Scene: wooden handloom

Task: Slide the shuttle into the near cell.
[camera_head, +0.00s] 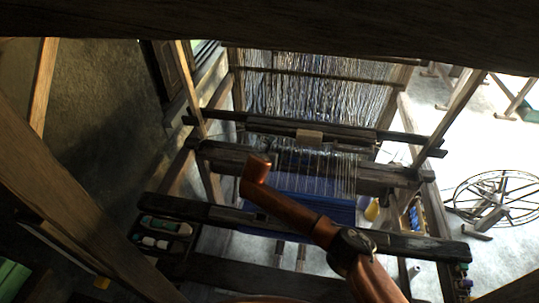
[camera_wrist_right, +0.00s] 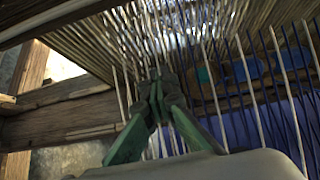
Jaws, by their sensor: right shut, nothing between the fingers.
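I cannot make out the shuttle for certain in either view. A dark tray (camera_head: 133,238) with cells stands at the loom's left end in the head view. It holds small green, white and reddish pieces, too small to tell apart. My right gripper (camera_wrist_right: 158,82) shows in the right wrist view, its green fingers shut and empty among the pale and dark warp threads (camera_wrist_right: 262,100). In the head view I see a copper-coloured link of my arm crossing the loom's front, but no fingertips. My left gripper is in neither view.
The loom's dark front beam (camera_head: 420,246) and blue cloth (camera_head: 342,212) lie beneath my arm. A crossbar carries a pale wooden block (camera_head: 309,137). Timber posts and beams close in at left and top. A spoked wheel (camera_head: 497,198) stands on the floor at right.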

